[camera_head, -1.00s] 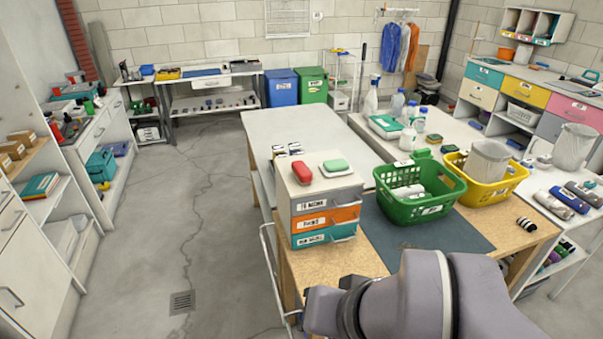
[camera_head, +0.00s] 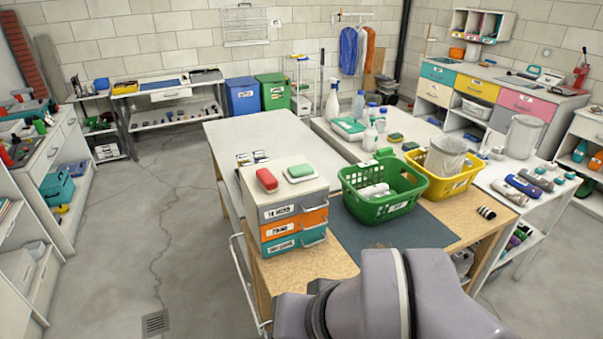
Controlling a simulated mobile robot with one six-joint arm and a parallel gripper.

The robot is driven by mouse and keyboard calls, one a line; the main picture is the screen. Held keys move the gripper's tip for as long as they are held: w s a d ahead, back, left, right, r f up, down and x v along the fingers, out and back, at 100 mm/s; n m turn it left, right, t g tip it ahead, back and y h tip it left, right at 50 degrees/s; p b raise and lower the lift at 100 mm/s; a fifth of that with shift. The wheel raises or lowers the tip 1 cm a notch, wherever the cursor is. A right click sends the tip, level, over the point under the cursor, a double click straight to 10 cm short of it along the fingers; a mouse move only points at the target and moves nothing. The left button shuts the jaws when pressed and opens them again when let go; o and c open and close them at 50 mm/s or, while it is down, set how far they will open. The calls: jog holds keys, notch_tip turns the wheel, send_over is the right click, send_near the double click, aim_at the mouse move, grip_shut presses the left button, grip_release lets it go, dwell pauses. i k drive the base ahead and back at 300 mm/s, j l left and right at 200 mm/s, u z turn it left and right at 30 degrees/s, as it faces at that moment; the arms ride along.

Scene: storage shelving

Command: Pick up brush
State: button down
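I cannot pick out a brush for certain. A red rounded block (camera_head: 266,180), which may be a brush, lies on top of a small drawer unit (camera_head: 292,214) with grey, orange and teal drawers. A green-topped block (camera_head: 300,170) lies beside it, to the right. A small black-and-white cylinder (camera_head: 486,212) lies on the wooden table at the right. My arm's grey links fill the bottom middle of the view, in front of the table. My gripper is out of the frame.
A green basket (camera_head: 383,210) with white rolls and a yellow basket (camera_head: 452,187) stand on the wooden table. Spray bottles (camera_head: 332,102) stand behind the baskets. The floor (camera_head: 150,230) at left is clear.

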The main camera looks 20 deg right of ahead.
aim_at(266, 180)
jog(key=i+j+z, duration=0.25)
jog(key=i+j, duration=0.15)
jog(key=j, duration=0.2)
jog(key=i+j+z, duration=0.1)
jog(key=j, duration=0.25)
jog(key=i+j+z, duration=0.15)
jog(key=i+j, duration=0.15)
jog(key=i+j+z, duration=0.1)
jog(key=j, duration=0.3)
jog(key=i+j, duration=0.15)
jog(key=i, duration=0.45)
jog(key=l+z, duration=0.05)
